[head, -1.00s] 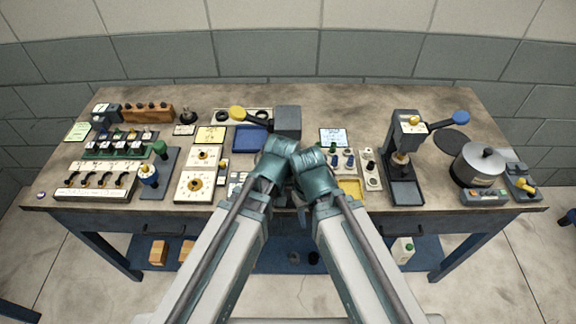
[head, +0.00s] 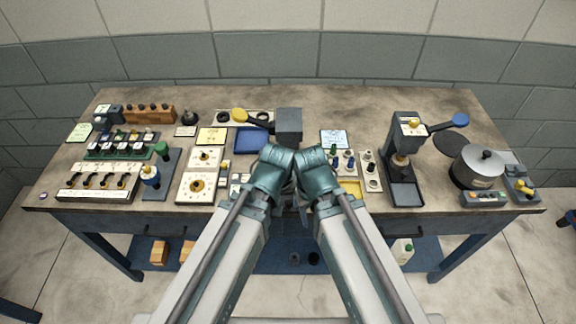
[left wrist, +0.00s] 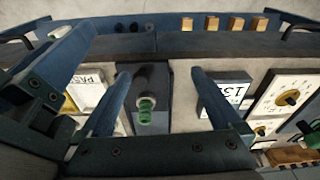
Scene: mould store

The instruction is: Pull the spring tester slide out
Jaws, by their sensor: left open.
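The spring tester seems to be the dark grey box (head: 289,124) with a yellow-knobbed lever (head: 240,115) at the middle of the bench. Its front is hidden behind my arms in the head view. In the left wrist view a dark grey part (left wrist: 154,75) with a ribbed green, coil-like piece (left wrist: 146,108) shows between my fingers; I cannot tell whether this is the slide. My left gripper (left wrist: 160,73) is open, one finger on each side of that part, with no clear contact. My right gripper is close beside the left; its fingers are hidden in the head view.
Dial panels (head: 198,187) lie left of my arms. Small switch blocks (head: 345,160), a press (head: 404,150) with a blue-knobbed lever and a metal pot (head: 478,165) stand to the right. The bench front edge (head: 110,209) is near.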

